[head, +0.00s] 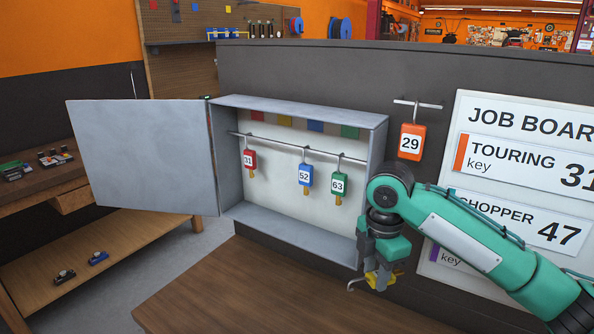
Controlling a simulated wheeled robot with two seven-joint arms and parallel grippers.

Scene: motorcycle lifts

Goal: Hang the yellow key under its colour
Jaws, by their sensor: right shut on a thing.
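My right gripper (377,270) is shut on the yellow key (373,280), just below the lower right corner of the open grey key cabinet (300,222). The key is mostly hidden by the gripper, and a thin metal hook sticks out to its left. Inside the cabinet, a rail (270,142) carries the red key 31 (249,160), the blue key 52 (305,175) and the green key 63 (339,183). Above the rail are colour patches, with the yellow patch (285,120) between red and blue. The rail below the yellow patch is bare. My left gripper is out of view.
The cabinet door (142,155) stands open to the left. An orange key 29 (411,142) hangs on a peg right of the cabinet, beside the job board (530,110). A wooden top (260,290) lies below, and a workbench (45,195) is at left.

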